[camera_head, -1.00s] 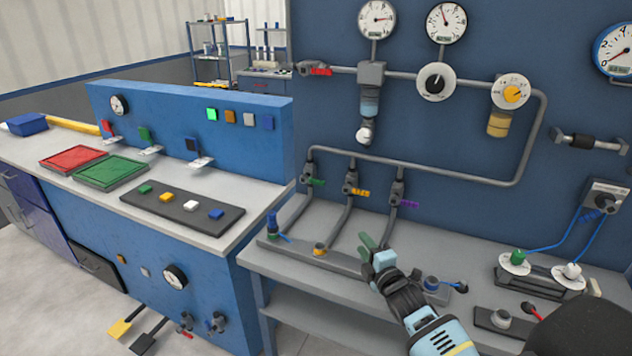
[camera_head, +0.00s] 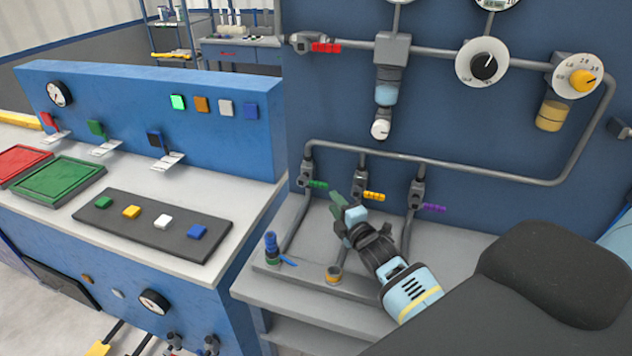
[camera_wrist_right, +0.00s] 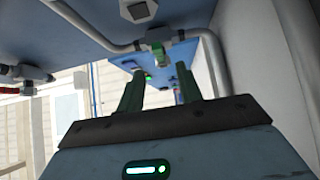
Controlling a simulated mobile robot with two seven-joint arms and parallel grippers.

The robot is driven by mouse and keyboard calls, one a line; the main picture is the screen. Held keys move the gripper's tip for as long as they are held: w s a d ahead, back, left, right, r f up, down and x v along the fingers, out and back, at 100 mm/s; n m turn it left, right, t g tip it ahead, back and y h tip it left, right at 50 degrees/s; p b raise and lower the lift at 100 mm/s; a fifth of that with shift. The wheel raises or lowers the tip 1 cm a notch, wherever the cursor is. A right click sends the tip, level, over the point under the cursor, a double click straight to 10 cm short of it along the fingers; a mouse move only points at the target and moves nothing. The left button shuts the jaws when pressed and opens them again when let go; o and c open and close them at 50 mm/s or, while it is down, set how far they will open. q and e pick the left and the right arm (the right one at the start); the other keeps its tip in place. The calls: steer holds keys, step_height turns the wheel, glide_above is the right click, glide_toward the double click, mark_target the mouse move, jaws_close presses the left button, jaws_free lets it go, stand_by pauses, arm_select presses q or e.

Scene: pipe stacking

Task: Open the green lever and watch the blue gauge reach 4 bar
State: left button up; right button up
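The green lever (camera_head: 317,184) is on the leftmost of three valves below the low pipe on the blue wall. It points to the right. My right gripper (camera_head: 340,206) is just below and right of this lever in the head view, apart from it as far as I can tell. In the right wrist view the two green fingers of my right gripper (camera_wrist_right: 159,85) stand apart with nothing between them. A green piece on a pipe valve (camera_wrist_right: 158,50), which looks like the lever, shows beyond the fingertips. The blue-rimmed gauge is out of view. My left gripper is not in view.
A yellow lever (camera_head: 374,196) and a purple lever (camera_head: 433,208) are close on the right. A red lever (camera_head: 326,47) is on the upper pipe. A blue-topped fitting (camera_head: 271,247) stands on the bench below. Another bench (camera_head: 60,214) with buttons is at left.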

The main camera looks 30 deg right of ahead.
mark_target(322, 186)
steer(key=w, duration=0.2)
steer(key=w+b, duration=0.1)
steer(key=w, duration=0.1)
steer(key=w+b, duration=0.1)
steer(key=w, duration=0.1)
steer(key=shift+w+d+f, duration=0.1)
steer(key=shift+w+d, duration=0.15)
steer(key=shift+w, duration=0.15)
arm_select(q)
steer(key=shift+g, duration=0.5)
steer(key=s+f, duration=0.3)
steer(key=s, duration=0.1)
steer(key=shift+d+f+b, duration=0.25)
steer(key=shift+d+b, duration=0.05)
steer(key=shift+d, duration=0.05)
arm_select(e)
steer(key=shift+w+r, duration=0.2)
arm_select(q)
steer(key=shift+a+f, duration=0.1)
arm_select(e)
jaws_close()
